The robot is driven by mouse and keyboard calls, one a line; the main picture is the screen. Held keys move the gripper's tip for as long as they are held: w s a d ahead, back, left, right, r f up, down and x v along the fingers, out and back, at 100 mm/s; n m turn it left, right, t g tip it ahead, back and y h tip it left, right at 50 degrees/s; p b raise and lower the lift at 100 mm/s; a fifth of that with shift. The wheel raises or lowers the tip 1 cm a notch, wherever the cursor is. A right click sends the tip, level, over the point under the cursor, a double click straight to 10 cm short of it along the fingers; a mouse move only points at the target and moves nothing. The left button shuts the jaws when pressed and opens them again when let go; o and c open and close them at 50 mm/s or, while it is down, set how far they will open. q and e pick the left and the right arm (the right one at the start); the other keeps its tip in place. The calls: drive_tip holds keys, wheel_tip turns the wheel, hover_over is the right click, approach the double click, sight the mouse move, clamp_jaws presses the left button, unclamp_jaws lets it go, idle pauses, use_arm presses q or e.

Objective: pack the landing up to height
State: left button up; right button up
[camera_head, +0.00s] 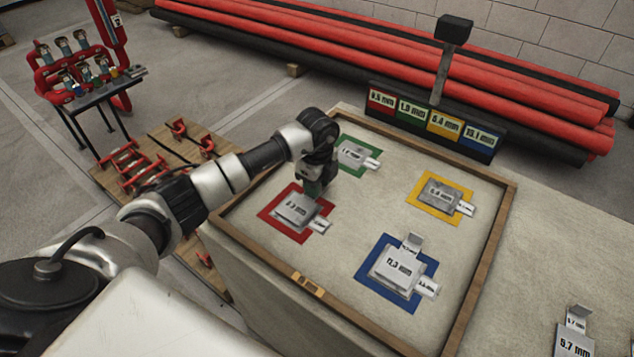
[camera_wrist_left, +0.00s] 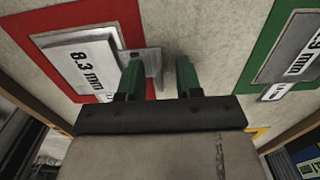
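My left gripper (camera_head: 314,188) hangs just above the right side of the red-framed square. In the wrist view its two green fingers (camera_wrist_left: 160,78) are apart with nothing gripped. A grey plate (camera_head: 292,212) marked 8.3 mm (camera_wrist_left: 82,65) lies on the red square (camera_head: 270,222); its tab (camera_wrist_left: 154,66) is close beside the left-hand finger. Grey plates also lie on the green square (camera_head: 345,144), yellow square (camera_head: 426,211) and blue square (camera_head: 402,299). The blue square's plate (camera_head: 391,270) has smaller tabbed pieces with it. My right gripper is out of view.
A wooden-edged tray (camera_head: 497,232) surrounds the squares. A coloured label board (camera_head: 431,120) with mm values and a post stands behind. A plate marked 5.7 mm (camera_head: 574,343) lies outside, at lower right. Red pipes (camera_head: 370,45) lie behind. Red fittings (camera_head: 135,172) sit on a pallet at left.

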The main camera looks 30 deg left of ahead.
use_arm(q)
wheel_tip(320, 180, up, 11)
idle(0.4)
drive_tip(key=shift+f, duration=0.15)
